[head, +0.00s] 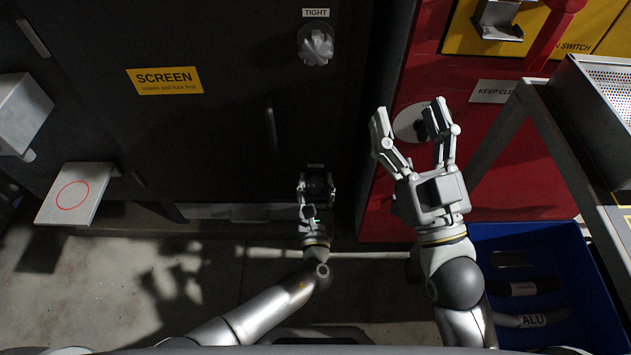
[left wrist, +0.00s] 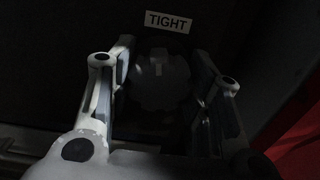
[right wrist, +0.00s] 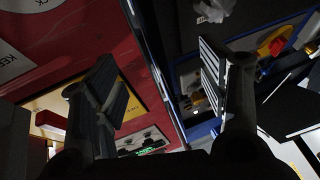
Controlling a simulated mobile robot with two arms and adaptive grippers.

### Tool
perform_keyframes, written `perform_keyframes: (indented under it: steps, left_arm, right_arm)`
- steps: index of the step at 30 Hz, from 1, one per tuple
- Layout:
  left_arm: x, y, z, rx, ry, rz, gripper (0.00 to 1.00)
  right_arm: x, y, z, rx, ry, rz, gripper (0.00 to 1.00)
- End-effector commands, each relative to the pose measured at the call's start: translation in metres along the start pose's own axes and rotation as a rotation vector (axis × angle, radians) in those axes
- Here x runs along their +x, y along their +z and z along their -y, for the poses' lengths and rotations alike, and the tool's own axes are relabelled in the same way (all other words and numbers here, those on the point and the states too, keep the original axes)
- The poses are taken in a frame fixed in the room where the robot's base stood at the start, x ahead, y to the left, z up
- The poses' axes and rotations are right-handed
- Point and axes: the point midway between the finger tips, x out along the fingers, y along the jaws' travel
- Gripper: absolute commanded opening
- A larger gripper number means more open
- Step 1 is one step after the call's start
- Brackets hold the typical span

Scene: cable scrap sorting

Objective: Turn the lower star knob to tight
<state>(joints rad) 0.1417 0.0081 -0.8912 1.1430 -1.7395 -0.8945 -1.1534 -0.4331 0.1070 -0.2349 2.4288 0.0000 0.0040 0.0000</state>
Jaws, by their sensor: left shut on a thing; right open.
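The lower star knob (left wrist: 160,82) is a dark, lobed knob under a TIGHT label (left wrist: 169,22) in the left wrist view. In the head view it shows dimly (head: 317,186) on the dark panel. My left gripper (head: 317,182) is shut on it, with one finger on each side; the fingers also show in the left wrist view (left wrist: 164,78). The upper star knob (head: 316,45) is pale and sits higher on the same panel under its own TIGHT label (head: 316,13). My right gripper (head: 411,118) is open and empty in front of the red panel.
A yellow SCREEN sign (head: 164,81) is on the dark panel. A small shelf with a red circle (head: 76,195) juts out at left. A blue bin (head: 530,240) with cable pieces stands at lower right. A metal-framed stand (head: 570,140) is right of my right arm.

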Motion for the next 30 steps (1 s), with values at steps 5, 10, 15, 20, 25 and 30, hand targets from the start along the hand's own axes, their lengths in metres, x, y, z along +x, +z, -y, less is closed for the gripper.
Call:
perform_keyframes:
  steps: [5, 10, 15, 20, 25, 30]
  left_arm:
    - [-0.001, -0.001, 0.001, 0.106, -0.004, -0.005, 0.21]
    - [-0.001, -0.001, 0.001, 0.171, -0.003, -0.004, 0.21]
    - [-0.001, -0.002, 0.001, 0.204, -0.002, -0.004, 0.21]
    - [-0.001, -0.002, 0.001, 0.214, -0.002, -0.004, 0.21]
    - [-0.001, -0.003, 0.001, 0.214, -0.002, -0.005, 0.21]
    - [-0.001, -0.003, 0.001, 0.214, -0.002, -0.005, 0.5]
  right_arm:
    - [-0.003, 0.026, -0.004, -0.006, 0.008, 0.154, 0.67]
    - [-0.008, 0.043, -0.006, -0.008, 0.013, 0.248, 0.67]
    - [-0.011, 0.052, -0.007, -0.009, 0.015, 0.295, 0.67]
    - [-0.012, 0.055, -0.008, -0.009, 0.016, 0.31, 0.67]
    - [-0.012, 0.055, -0.008, -0.009, 0.016, 0.31, 0.67]
    - [-0.012, 0.055, -0.008, -0.009, 0.016, 0.309, 0.67]
